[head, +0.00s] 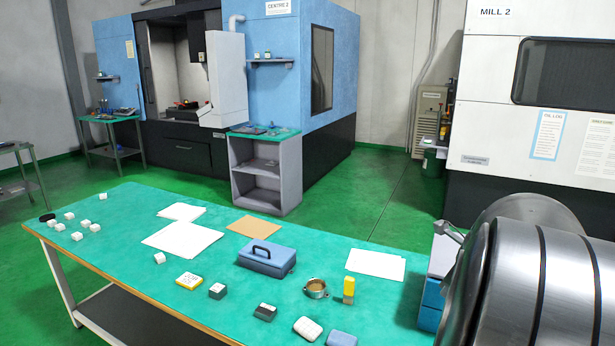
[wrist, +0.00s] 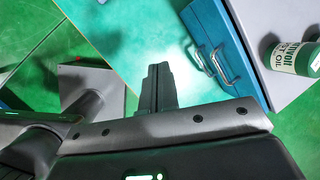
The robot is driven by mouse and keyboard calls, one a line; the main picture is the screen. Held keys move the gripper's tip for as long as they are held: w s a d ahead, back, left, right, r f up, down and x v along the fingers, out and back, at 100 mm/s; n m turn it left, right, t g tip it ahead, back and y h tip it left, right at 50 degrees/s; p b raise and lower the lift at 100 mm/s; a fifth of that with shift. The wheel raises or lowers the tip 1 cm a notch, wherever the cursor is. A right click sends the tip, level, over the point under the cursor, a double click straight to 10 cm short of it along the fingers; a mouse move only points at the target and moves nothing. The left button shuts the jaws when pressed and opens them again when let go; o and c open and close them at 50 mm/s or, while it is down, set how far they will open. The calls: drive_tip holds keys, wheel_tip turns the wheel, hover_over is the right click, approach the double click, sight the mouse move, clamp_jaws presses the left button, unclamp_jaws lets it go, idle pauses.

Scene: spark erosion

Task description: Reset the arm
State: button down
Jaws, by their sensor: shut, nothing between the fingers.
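My gripper (wrist: 158,88) shows in the wrist view, its two dark fingers pressed together with nothing between them. It hangs above the green floor and the corner of the green table. In the head view a large silver part of my arm fills the lower right, and my gripper is out of sight there.
The green-topped table (head: 120,225) holds a blue case (head: 266,262), paper sheets, small boxes and several white cubes. A blue drawer cabinet (wrist: 222,50) with a green-and-white can (wrist: 290,57) stands close at right. Machines stand behind; green floor lies between.

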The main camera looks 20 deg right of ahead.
drive_tip(key=s+a+r+n+y, duration=0.1)
drive_tip(key=a+r+n, duration=0.1)
drive_tip(key=a+n, duration=0.75)
drive_tip(key=a+r+n, duration=0.2)
drive_tip(key=a+n, duration=0.5)
drive_tip(key=a, duration=0.6)
drive_tip(key=s+a+f+n, duration=0.1)
drive_tip(key=s+a+n, duration=0.7)
drive_tip(key=a+n, duration=0.3)
drive_tip(key=shift+s+f+n+t, duration=0.2)
drive_tip(key=shift+n+t, duration=0.2)
drive_tip(key=shift+n, duration=1.35)
